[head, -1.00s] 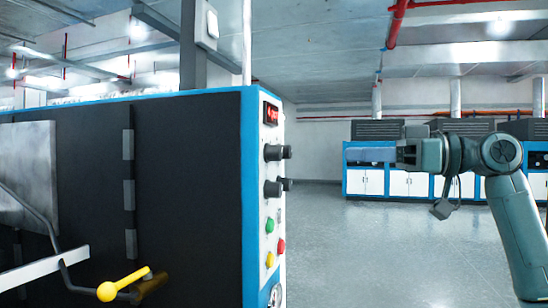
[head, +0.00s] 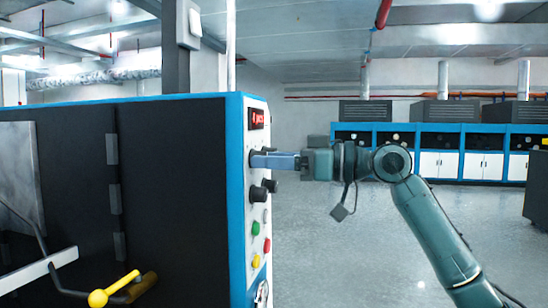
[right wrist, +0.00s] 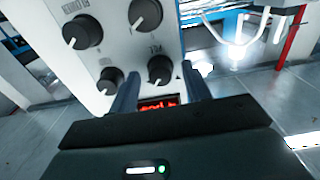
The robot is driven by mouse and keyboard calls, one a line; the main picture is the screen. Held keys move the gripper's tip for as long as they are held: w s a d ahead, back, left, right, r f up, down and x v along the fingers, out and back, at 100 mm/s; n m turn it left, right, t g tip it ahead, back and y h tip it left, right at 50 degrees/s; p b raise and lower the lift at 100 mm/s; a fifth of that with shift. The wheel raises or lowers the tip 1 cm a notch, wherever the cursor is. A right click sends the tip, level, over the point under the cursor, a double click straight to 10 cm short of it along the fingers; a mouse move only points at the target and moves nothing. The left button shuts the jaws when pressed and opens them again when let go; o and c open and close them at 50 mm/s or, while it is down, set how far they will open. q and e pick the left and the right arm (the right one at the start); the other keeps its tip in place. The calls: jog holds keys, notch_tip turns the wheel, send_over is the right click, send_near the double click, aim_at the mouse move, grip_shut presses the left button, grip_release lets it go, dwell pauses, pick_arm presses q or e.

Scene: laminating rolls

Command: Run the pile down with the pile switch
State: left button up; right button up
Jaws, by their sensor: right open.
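The control panel (head: 259,215) on the dark machine's end face carries black knobs, coloured buttons and a red display (head: 257,118). My right gripper (head: 254,160) is open at the upper black knob, its fingers level and pointing at the panel. In the right wrist view, a black knob (right wrist: 160,70) shows between the fingertips, beside the red display (right wrist: 158,104). A small label by this knob seems to start with P but is blurred. I cannot tell whether the fingers touch the knob. The lower black knob (head: 258,193) is just below the gripper. My left gripper is out of view.
Green (head: 255,228) and yellow (head: 256,261) buttons sit lower on the panel. Blue and white cabinets (head: 440,165) stand far back.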

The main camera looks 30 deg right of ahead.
jog(key=c, duration=1)
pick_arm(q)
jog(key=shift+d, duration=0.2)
